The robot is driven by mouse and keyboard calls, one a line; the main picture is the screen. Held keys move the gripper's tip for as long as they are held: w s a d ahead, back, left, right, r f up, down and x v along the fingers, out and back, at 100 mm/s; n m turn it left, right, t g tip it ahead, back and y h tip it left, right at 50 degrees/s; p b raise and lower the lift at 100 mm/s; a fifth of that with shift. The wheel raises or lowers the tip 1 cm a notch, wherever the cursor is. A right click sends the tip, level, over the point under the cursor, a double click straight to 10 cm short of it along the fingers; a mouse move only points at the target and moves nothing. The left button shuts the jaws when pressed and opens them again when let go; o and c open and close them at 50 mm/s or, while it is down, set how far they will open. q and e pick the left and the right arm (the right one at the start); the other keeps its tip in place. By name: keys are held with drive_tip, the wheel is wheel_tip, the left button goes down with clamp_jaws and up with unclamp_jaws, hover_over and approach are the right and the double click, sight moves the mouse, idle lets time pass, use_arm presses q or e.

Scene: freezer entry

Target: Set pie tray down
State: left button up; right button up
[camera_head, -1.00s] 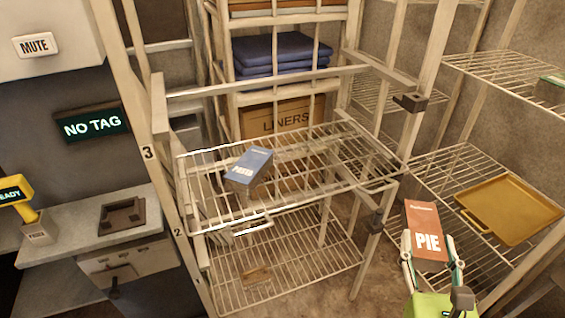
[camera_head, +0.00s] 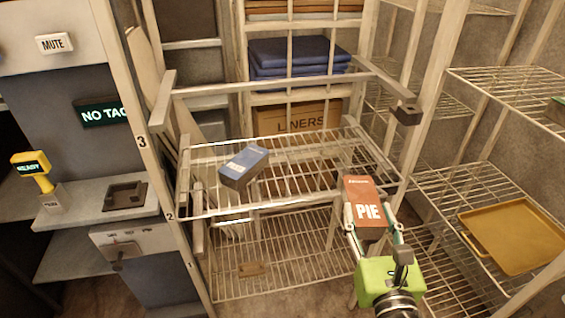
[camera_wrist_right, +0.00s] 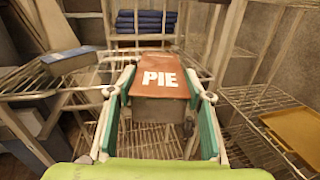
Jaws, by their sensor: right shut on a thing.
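A reddish-brown box labelled PIE (camera_head: 366,193) is held by my right gripper (camera_head: 372,222), whose two fingers close on its sides. In the right wrist view the box (camera_wrist_right: 159,76) sits between the fingertips (camera_wrist_right: 160,98). In the head view it overlaps the right front of a pull-out wire shelf (camera_head: 205,213); I cannot tell whether it touches the wires. A blue box (camera_head: 243,166) lies at an angle on the left part of that shelf and also shows in the right wrist view (camera_wrist_right: 70,58). My left gripper is not in view.
A yellow tray (camera_head: 515,237) lies on a wire rack at the right. Rack posts and a dark clamp (camera_head: 407,114) stand near my right arm. The shelf's middle is clear. A counter with a yellow scanner (camera_head: 31,168) is at the left, and a LINERS box (camera_head: 298,118) is behind.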

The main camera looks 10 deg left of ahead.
drive_tip(key=w+a+r+n+y+p, duration=0.35)
drive_tip(key=w+a+r, duration=0.45)
drive_tip(key=a, duration=0.4)
drive_tip(key=g, duration=0.1)
hover_over(313, 175)
drive_tip(key=shift+m+y, duration=0.25)
drive_tip(key=shift+m, duration=0.1)
drive_tip(key=f, duration=0.8)
drive_tip(key=shift+s+a+f, duration=0.1)
drive_tip(key=shift+s+f, duration=0.05)
drive_tip(key=shift+s, duration=0.1)
drive_tip(key=shift+w+f+b, duration=0.15)
drive_tip(key=shift+f+b, duration=0.1)
drive_tip(key=shift+f, duration=0.7)
drive_tip(key=shift+w+f+b, duration=0.1)
drive_tip(key=shift+f+b, duration=0.15)
drive_tip(key=shift+f, duration=0.65)
drive_tip(key=shift+f, duration=0.1)
drive_tip(key=o, duration=1.4)
drive_tip(key=shift+f, duration=0.1)
drive_tip(key=shift+c, duration=0.2)
